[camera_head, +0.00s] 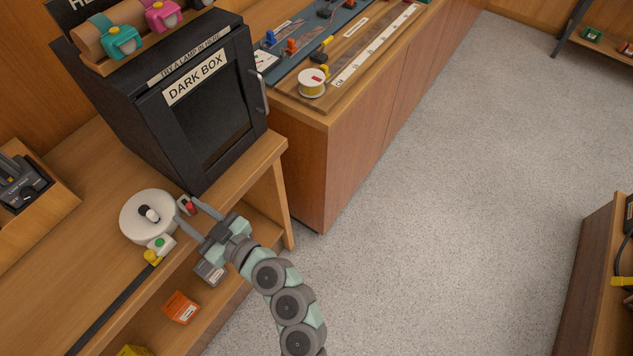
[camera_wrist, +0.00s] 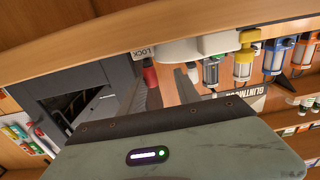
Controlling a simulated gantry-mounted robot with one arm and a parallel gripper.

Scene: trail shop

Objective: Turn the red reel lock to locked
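The white reel (camera_head: 137,228) lies near the front edge of the wooden counter, with a black and white knob on top. The small red reel lock (camera_head: 188,207) sits at the reel's right side. It also shows in the wrist view (camera_wrist: 149,74), close to a white "LOCK" label (camera_wrist: 146,53). My gripper (camera_head: 188,208) is open, its two fingers reaching toward the lock from the front right. In the wrist view the red lock shows between the fingertips, nearer the left finger. I cannot tell whether a finger touches it. Which way the lock is set is unclear.
A black "DARK BOX" (camera_head: 152,121) stands just behind the reel. A green-buttoned white part with a yellow knob (camera_head: 153,257) is at the reel's front. Several lamps, one yellow (camera_wrist: 243,62), show right of the fingers. A shelf below holds an orange box (camera_head: 181,307).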

